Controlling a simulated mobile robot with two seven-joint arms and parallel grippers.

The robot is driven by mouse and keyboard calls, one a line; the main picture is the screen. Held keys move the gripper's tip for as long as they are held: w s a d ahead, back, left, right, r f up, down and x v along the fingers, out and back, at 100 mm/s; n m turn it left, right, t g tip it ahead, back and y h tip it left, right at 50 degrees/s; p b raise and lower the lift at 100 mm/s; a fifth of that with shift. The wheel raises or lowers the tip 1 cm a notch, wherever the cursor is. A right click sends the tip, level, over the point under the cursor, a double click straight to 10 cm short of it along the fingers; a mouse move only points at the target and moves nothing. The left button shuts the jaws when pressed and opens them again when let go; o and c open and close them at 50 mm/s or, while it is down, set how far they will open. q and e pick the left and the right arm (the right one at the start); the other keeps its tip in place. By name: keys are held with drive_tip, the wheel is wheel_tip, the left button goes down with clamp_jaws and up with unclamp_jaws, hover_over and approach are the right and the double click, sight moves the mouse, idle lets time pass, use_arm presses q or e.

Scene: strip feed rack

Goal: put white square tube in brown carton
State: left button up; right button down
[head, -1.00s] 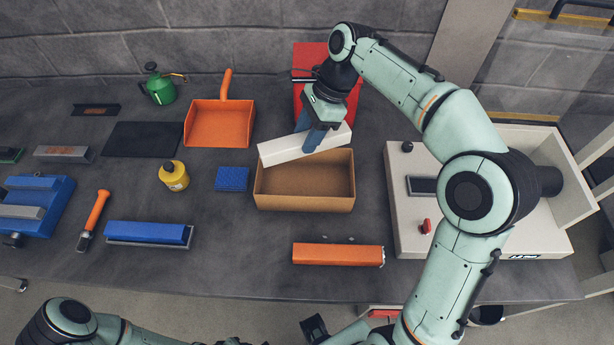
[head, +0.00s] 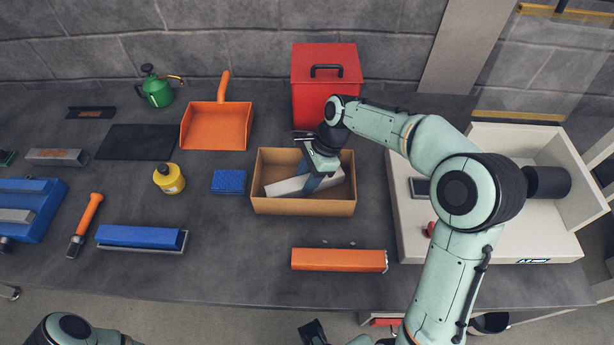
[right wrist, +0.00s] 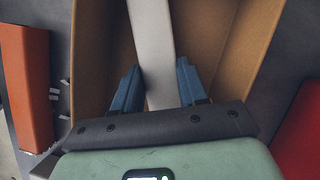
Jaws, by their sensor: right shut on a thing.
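The white square tube (head: 288,187) is inside the brown carton (head: 304,207), low between its walls and slanted across it. My right gripper (head: 312,184) reaches down into the carton and is shut on the tube near its middle. In the right wrist view the tube (right wrist: 151,40) runs between the two blue fingers (right wrist: 157,88), with carton walls (right wrist: 103,50) on both sides. Whether the tube touches the carton floor is hidden.
A red bin (head: 326,92) stands behind the carton, and an orange bar (head: 338,260) lies in front. A blue sponge (head: 229,181) and a yellow bottle (head: 169,179) are to the left. A beige machine (head: 408,225) is on the right. Dark table is clear around the carton's left front.

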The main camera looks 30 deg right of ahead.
drive_tip(key=c, duration=0.6)
unclamp_jaws()
drive_tip(key=p+v, duration=0.2)
drive_tip(key=v, duration=1)
